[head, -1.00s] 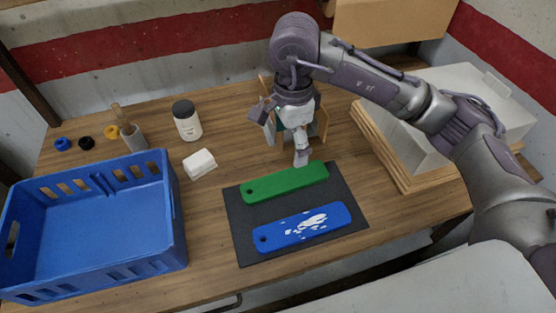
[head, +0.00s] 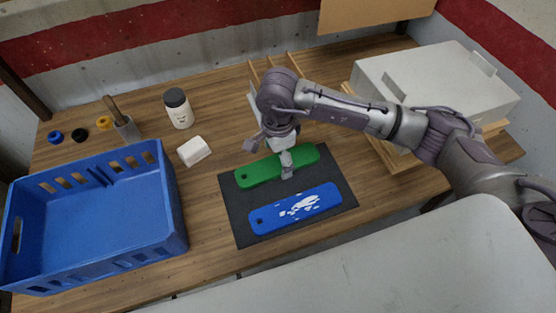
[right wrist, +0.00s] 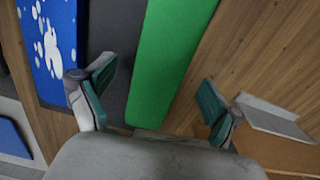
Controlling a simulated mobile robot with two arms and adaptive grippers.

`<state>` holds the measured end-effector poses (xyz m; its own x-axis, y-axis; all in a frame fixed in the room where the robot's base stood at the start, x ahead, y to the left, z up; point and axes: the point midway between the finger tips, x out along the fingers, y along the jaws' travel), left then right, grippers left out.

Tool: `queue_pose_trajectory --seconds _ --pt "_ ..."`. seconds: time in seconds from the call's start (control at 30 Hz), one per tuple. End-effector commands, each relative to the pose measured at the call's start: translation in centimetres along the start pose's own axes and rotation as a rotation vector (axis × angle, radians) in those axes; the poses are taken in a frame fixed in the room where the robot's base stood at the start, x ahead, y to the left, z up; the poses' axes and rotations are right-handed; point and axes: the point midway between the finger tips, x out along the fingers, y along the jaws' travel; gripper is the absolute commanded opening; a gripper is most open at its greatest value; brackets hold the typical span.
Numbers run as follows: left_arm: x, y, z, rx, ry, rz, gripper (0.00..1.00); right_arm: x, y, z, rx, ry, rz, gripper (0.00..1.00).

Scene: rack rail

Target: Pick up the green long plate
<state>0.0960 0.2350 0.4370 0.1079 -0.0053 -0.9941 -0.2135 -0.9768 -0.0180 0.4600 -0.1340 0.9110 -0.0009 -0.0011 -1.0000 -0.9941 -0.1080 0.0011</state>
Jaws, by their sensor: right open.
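The green long plate (head: 258,172) lies flat on a dark mat (head: 237,210), toward its far edge. My right gripper (head: 286,168) is over the middle of the plate and hides part of it. In the right wrist view the green plate (right wrist: 170,60) runs between the two open, empty fingers of my right gripper (right wrist: 155,95). I cannot tell exactly how far above the plate the fingertips are. My left gripper does not show.
A blue plate with white patches (head: 295,209) lies nearer on the mat. A blue crate (head: 90,258) stands at the left. A white block (head: 194,151), a jar (head: 178,108) and a small holder (head: 127,130) stand behind. A pale box (head: 440,80) is at the right.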

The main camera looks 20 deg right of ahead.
Motion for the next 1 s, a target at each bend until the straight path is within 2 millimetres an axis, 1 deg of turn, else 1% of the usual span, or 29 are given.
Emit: queue_pose_trajectory --seconds 0.03,0.17,0.4,0.67,0.8,0.87,1.0 --pt "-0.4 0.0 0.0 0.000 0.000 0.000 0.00 0.5 0.0 0.0 0.001 -0.001 0.003 0.92" --pt "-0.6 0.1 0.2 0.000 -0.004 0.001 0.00 1.6 0.0 0.0 0.000 -0.002 0.000 0.92" --pt "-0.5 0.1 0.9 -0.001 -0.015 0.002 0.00 1.9 -0.1 0.0 0.000 -0.001 -0.002 0.92" --pt "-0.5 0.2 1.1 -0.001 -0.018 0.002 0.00 1.8 -0.1 0.0 0.000 -0.001 -0.002 0.48" --pt "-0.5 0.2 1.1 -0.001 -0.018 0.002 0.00 1.8 -0.1 0.0 0.000 -0.001 -0.002 0.25" --pt "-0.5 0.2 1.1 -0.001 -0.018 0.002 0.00 1.8 -0.1 0.0 0.000 -0.001 -0.002 0.15" --pt "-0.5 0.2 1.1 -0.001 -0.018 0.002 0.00 1.7 -0.1 0.0 0.000 -0.001 -0.003 0.15"
